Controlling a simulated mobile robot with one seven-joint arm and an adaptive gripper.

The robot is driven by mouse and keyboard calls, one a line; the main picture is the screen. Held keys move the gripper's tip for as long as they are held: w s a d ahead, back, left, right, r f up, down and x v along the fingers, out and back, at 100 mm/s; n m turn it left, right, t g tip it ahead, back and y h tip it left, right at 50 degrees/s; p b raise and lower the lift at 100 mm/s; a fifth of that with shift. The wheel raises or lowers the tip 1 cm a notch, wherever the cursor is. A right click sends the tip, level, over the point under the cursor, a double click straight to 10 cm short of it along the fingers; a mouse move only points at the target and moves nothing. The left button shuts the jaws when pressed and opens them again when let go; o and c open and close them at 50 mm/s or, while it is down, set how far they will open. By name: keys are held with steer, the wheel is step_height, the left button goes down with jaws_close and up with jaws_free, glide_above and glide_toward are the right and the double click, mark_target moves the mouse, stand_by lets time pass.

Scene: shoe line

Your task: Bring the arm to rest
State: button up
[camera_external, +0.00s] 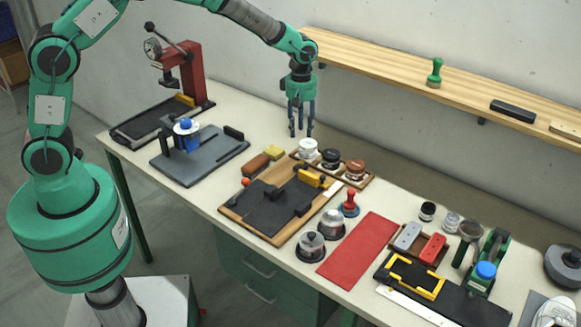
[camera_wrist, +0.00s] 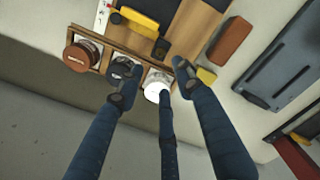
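My gripper (camera_external: 301,118) hangs fingers-down from my green arm, above the back of the table (camera_external: 270,115). In the wrist view its blue fingers (camera_wrist: 150,85) are spread apart, with nothing held between them. Below and in front of it, a wooden rack (camera_external: 362,182) holds jars with white, black and brown lids. The white-lidded jar (camera_external: 308,147) is the nearest to the fingers in the outside view. In the wrist view the white lid (camera_wrist: 156,91) shows between the fingertips, and one finger partly covers the black-lidded jar.
A wooden shelf (camera_external: 400,72) with a green-handled stamp (camera_external: 434,73) runs along the wall to the right. A red press (camera_external: 186,72) stands at the left. A board with black pieces (camera_external: 270,208), a red mat (camera_external: 358,250) and small tools crowd the table's middle and right.

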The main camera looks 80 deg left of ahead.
steer(key=s+d+r+m+t+b, duration=0.1)
steer(key=s+d+r+m, duration=0.4)
steer(key=r, duration=0.3)
steer(key=s+d+r+m+t+b, duration=0.1)
steer(key=s+d+r+m, duration=0.1)
steer(key=s+d+r, duration=0.4)
steer(key=s+d+r+m+t, duration=0.1)
steer(key=s+d+r+m, duration=0.3)
steer(key=s+r, duration=0.4)
steer(key=s+d+m+b, duration=0.1)
steer(key=s+m, duration=0.3)
steer(key=s, duration=0.4)
steer(key=s+d+r+m+t, duration=0.1)
steer(key=s+d+m, duration=0.3)
steer(key=s, duration=0.4)
steer(key=s+d+r+m+t+b, duration=0.1)
steer(key=s+d+m, duration=0.2)
steer(key=s, duration=0.5)
steer(key=shift+s+m+b, duration=0.25)
steer(key=shift+m+b, duration=0.05)
steer(key=shift+m, duration=0.1)
steer(key=shift+d+r, duration=0.1)
